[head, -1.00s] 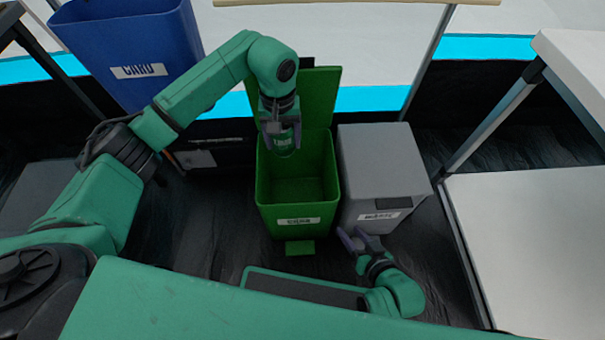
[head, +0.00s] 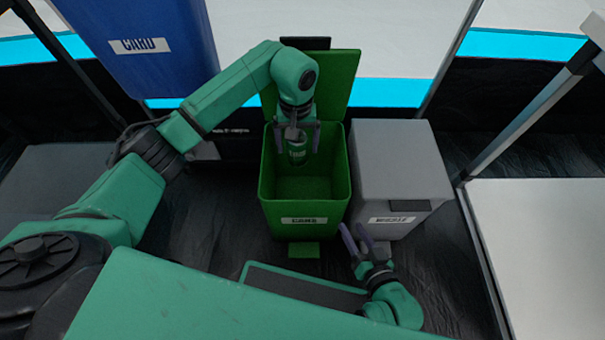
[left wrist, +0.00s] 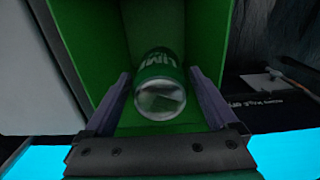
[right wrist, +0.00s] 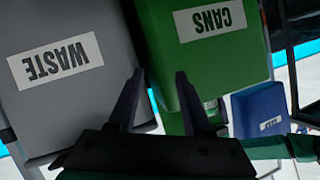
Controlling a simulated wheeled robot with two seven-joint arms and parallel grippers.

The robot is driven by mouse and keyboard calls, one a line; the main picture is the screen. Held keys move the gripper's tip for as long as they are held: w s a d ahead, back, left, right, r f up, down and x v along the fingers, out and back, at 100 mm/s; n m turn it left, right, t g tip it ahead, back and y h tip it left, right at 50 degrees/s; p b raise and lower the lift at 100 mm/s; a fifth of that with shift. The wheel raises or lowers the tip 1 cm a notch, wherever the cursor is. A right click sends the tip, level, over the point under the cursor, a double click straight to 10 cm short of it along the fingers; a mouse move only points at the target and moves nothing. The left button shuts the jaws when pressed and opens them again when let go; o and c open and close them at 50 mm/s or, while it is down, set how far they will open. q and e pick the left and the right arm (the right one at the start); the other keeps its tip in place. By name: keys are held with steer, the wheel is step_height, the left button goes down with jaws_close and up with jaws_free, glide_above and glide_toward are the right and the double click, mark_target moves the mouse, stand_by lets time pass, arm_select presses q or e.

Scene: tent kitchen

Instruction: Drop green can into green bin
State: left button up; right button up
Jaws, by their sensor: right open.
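The green can (head: 297,153), labelled LIME in the left wrist view (left wrist: 158,80), is inside the mouth of the green bin (head: 304,222), which is labelled CANS and has its lid raised. My left gripper (head: 303,138) points down over the bin. Its fingers are spread, with a gap on each side of the can in the left wrist view (left wrist: 162,98). The can appears loose, just beyond the fingertips. My right gripper (head: 356,232) is open and empty, low in front of the bins; its fingers show in the right wrist view (right wrist: 158,85).
A grey WASTE bin (head: 400,180) with a closed lid stands right of the green bin. A blue CARD bin (head: 150,60) is at the back left. A white-topped table (head: 545,240) is at the right. The green bin's pedal (head: 303,250) is at its front.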

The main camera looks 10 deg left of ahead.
arm_select(q)
steer(key=shift+r, duration=0.1)
step_height(320, 180, up, 7)
steer(key=p, duration=0.2)
steer(key=shift+r+p, duration=0.2)
steer(key=shift+p, duration=0.1)
